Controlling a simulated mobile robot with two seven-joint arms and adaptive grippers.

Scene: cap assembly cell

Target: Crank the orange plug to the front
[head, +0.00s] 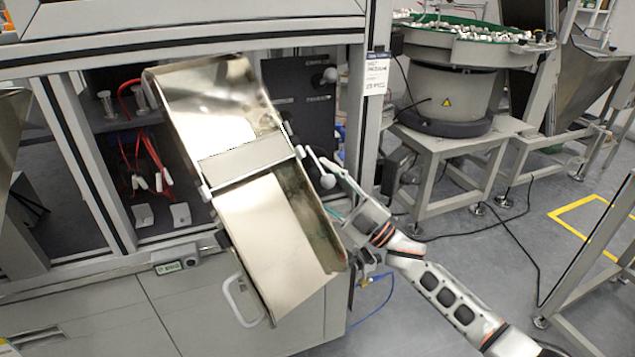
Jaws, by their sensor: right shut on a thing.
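I cannot make out an orange plug in the head view. A shiny metal chute (275,235) hangs tilted at the front of the machine, its upper end to the left and its lower end to the right. My right gripper (322,168) is at the right edge of the chute, near its middle. It is shut on a small pale part with a round knob, beside the chute; the fingers hide much of this part. My left gripper is not in view.
Red cables (128,150) hang in the open bay behind the chute. A dark panel (300,95) with a knob stands behind it. A white handle (240,302) is on the cabinet below.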

